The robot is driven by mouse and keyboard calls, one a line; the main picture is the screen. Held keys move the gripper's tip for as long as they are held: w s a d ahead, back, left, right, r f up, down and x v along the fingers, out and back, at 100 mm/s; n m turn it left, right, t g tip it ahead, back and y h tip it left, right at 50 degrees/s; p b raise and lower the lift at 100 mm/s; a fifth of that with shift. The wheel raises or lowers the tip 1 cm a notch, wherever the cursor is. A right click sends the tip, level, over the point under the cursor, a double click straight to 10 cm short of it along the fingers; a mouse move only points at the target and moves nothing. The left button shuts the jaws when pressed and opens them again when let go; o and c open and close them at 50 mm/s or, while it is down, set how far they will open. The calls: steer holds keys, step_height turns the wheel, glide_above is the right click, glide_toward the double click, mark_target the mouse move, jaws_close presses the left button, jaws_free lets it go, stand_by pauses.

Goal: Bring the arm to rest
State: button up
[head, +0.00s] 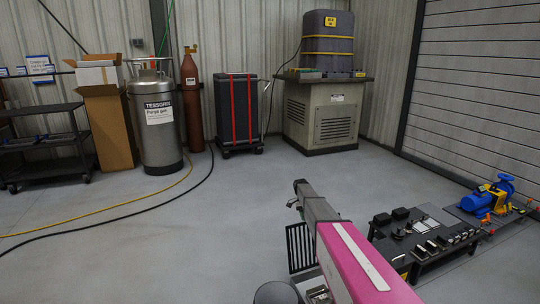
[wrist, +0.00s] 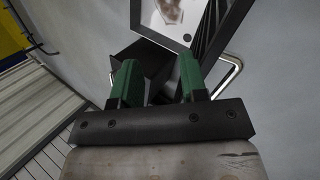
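My arm (head: 355,262), pink and grey, reaches out from the bottom of the head view over the open floor, left of a low black table. Its far end is small and partly hidden there. In the wrist view my gripper (wrist: 159,66) shows two green fingers set apart, with no object clearly held between them. A dark box-like shape (wrist: 148,56) lies beyond the fingers; I cannot tell what it is.
The low black table (head: 405,272) holds several small parts at the right. A blue pump (head: 487,196) stands beyond it. A steel gas cylinder (head: 157,130), a black wheeled case (head: 237,112) and a grey cabinet (head: 322,117) line the back. The middle floor is clear; hoses lie left.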

steer(key=s+a+r+n+t, duration=0.1)
steer(key=s+r+n+t, duration=0.1)
steer(key=s, duration=1.1)
steer(key=s+a+r+n+t+y, duration=0.1)
steer(key=s+r+n, duration=0.3)
steer(key=s, duration=1)
steer(key=s+a+r+n+t+y, duration=0.1)
steer(key=s+r+n+t, duration=0.2)
steer(key=s, duration=1.1)
steer(key=shift+s+a+r+n, duration=0.2)
steer(key=shift+a+r+n, duration=0.15)
steer(key=shift+r+n, duration=0.25)
steer(key=shift+r, duration=0.1)
